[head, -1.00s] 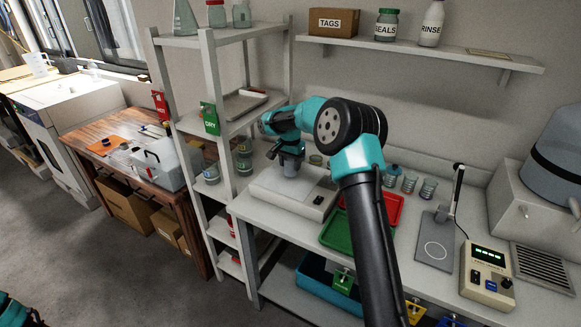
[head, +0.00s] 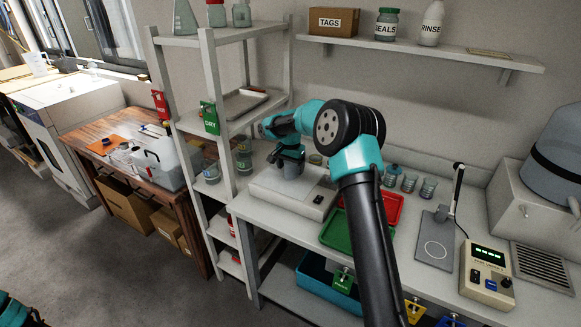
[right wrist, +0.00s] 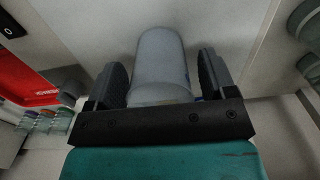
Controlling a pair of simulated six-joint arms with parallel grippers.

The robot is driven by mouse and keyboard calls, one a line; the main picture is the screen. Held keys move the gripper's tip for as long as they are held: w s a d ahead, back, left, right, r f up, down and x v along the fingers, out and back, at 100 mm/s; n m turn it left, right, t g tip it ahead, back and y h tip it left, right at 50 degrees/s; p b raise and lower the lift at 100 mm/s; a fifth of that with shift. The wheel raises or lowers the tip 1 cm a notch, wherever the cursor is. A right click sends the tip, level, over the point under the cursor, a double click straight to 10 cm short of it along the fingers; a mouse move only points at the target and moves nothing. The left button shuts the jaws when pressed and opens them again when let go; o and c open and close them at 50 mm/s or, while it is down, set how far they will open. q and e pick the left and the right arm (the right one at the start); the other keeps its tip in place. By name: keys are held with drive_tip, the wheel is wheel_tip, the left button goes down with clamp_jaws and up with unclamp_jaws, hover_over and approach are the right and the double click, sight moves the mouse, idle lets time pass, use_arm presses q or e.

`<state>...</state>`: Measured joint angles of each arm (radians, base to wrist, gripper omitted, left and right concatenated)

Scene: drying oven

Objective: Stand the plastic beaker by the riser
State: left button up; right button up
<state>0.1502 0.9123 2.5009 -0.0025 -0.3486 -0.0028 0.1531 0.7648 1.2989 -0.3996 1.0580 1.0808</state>
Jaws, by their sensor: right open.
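In the right wrist view a translucent plastic beaker (right wrist: 160,62) sits between the two dark fingers of my right gripper (head: 289,170). The fingers are open, with one on each side of the beaker, and a narrow gap shows on each side. In the head view the gripper points down at the back edge of a low white box (head: 276,190) on the bench. This box may be the riser; I cannot tell for sure. The gripper hides the beaker in the head view. My left gripper is out of view.
A red tray (head: 391,207) and a green tray (head: 338,236) lie right of the box, with small beakers (head: 409,183) behind. A grey shelf rack (head: 212,150) stands close on the left. A wall shelf (head: 430,52) hangs above. A stand (head: 436,238) is farther right.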

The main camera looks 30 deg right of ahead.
drive_tip(key=shift+r, duration=0.1)
wheel_tip(320, 180, up, 12)
idle(0.6)
idle(0.4)
